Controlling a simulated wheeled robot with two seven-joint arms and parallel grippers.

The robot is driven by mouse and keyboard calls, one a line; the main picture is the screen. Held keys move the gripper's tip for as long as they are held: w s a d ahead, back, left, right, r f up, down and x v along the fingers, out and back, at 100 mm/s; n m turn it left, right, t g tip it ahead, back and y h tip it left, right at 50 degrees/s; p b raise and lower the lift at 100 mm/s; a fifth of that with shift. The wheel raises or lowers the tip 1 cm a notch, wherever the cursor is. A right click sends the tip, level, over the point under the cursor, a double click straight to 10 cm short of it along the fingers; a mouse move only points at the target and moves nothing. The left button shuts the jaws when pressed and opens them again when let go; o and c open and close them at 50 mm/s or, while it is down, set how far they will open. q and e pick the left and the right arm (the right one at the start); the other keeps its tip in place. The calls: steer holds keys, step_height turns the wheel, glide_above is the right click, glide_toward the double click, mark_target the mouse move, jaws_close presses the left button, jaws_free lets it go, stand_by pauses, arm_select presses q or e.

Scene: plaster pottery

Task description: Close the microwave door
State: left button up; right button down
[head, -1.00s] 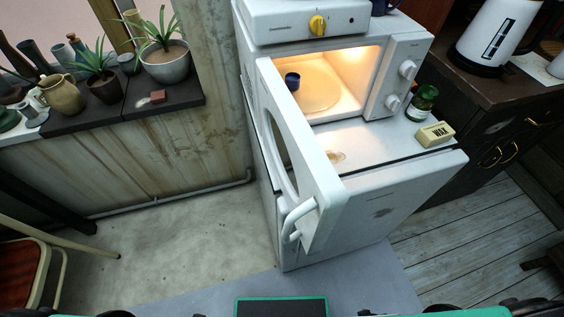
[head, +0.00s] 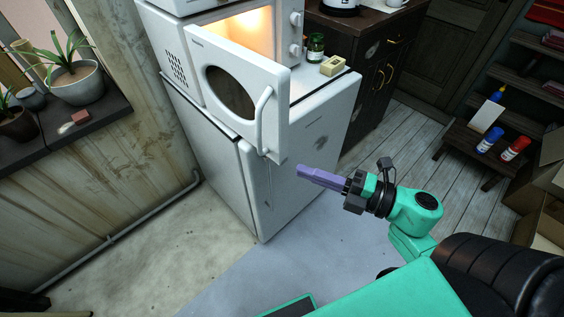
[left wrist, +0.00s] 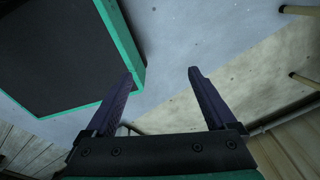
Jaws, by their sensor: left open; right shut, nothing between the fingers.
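The white microwave (head: 177,64) stands on a white fridge (head: 216,160), its lit inside showing above the door. Its door (head: 199,57) stands open, hinged on the left and swung out toward me, with an oval dark window and a curved handle (head: 263,120) near its free edge. My right gripper (head: 302,172) is shut and empty, low and to the right of the handle, apart from the door in the picture. My left gripper is outside the head view; in the left wrist view it (left wrist: 160,75) is open and empty above the floor.
A green jar (head: 315,47) and a yellowish wax block (head: 334,65) sit on the fridge top right of the door. A dark cabinet (head: 365,100) stands to the right. Potted plants (head: 75,82) stand on a ledge at left. Floor before the fridge is clear.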

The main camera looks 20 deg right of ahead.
mark_target(281, 147)
steer(key=w+a+p, duration=0.1)
steer(key=w, duration=0.2)
steer(key=w+a+p, duration=0.1)
steer(key=w, duration=0.2)
steer(key=w+p, duration=0.1)
steer(key=w, duration=0.2)
steer(key=shift+a+f, duration=0.1)
steer(key=shift+a, duration=0.3)
steer(key=shift+d, duration=0.3)
arm_select(q)
steer(key=r, duration=0.2)
steer(key=d+r, duration=0.1)
steer(key=shift+w+r, duration=0.15)
steer(key=shift+w, duration=0.25)
